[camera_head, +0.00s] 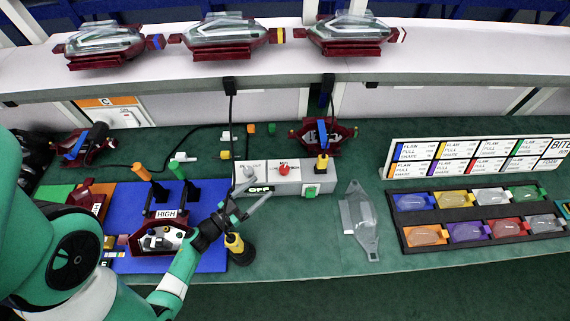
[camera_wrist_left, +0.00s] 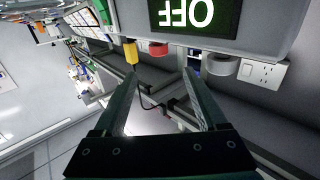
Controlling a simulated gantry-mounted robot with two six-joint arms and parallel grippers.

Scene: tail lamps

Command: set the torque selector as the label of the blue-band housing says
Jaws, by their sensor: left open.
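The torque selector is a grey box (camera_head: 285,178) on the bench with a lit display (camera_head: 259,189) reading OFF, a grey knob (camera_wrist_left: 222,65) and a red button (camera_head: 284,170). The display shows upside down in the left wrist view (camera_wrist_left: 187,13). My left gripper (camera_head: 248,203) is open and empty in front of the box's left end, apart from the knob. A dark red housing (camera_head: 158,238) on the blue mat carries a label (camera_head: 165,213) reading HIGH; I cannot make out its band colour. A shelf housing (camera_head: 104,43) has a blue band (camera_head: 155,42).
A yellow and black tool (camera_head: 236,246) stands close beside my left gripper. Orange-handled and green-handled tools stand behind the mat housing. Colour-sorted bins (camera_head: 430,209) and a chart (camera_head: 475,157) are at right.

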